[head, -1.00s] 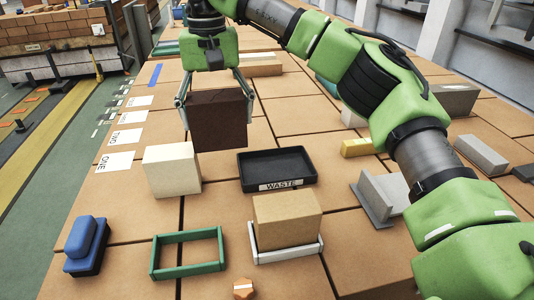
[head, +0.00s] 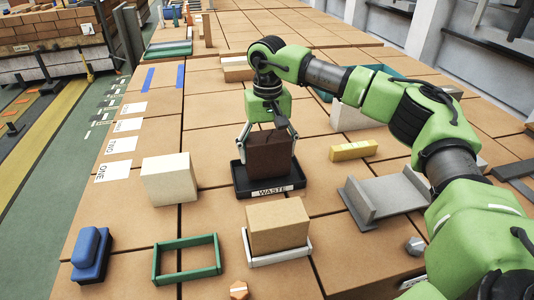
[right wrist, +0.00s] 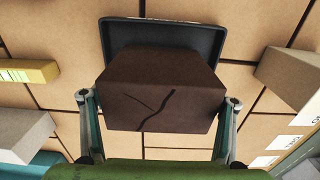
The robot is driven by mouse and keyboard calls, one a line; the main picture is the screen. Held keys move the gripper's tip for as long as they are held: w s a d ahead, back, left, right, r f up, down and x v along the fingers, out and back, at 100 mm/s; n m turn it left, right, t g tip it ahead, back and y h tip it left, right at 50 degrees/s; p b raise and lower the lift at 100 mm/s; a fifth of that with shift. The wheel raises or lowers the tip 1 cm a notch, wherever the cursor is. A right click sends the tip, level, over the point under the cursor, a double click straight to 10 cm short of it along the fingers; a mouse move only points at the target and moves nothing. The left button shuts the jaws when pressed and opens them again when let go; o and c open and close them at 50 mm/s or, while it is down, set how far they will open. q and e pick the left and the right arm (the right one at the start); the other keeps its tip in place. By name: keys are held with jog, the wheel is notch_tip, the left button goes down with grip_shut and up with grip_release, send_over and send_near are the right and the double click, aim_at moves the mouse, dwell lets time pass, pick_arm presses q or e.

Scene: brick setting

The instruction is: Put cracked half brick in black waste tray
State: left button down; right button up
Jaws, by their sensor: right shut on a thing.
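The cracked half brick (head: 270,156) is dark brown. In the right wrist view its face (right wrist: 158,95) shows branching black cracks. My right gripper (head: 268,145) is shut on it, one finger at each side. The black waste tray (head: 268,188) carries a white WASTE label at its front. The brick is upright within the tray's outline in the head view; I cannot tell whether it touches the tray floor. The tray rim (right wrist: 165,22) shows behind the brick in the right wrist view. My left gripper is not in view.
A cream block (head: 168,180) stands left of the tray. A tan brick (head: 277,225) in a white holder is in front. A green frame (head: 186,258), a blue tool (head: 91,254), a yellow block (head: 353,150) and a grey metal piece (head: 385,196) lie around.

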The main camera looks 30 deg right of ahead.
jog(key=shift+f, duration=0.8)
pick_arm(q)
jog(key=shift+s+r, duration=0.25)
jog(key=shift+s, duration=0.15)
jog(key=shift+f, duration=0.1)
pick_arm(e)
jog(key=shift+a+f, duration=0.1)
jog(key=shift+f, duration=0.05)
jog(key=o, duration=1.6)
jog(key=shift+o, duration=0.2)
jog(key=shift+r, duration=0.5)
pick_arm(q)
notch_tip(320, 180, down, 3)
jog(key=b, duration=0.2)
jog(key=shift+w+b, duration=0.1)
jog(key=shift+b, duration=0.3)
pick_arm(e)
notch_tip(320, 180, up, 11)
jog(key=shift+r, duration=0.1)
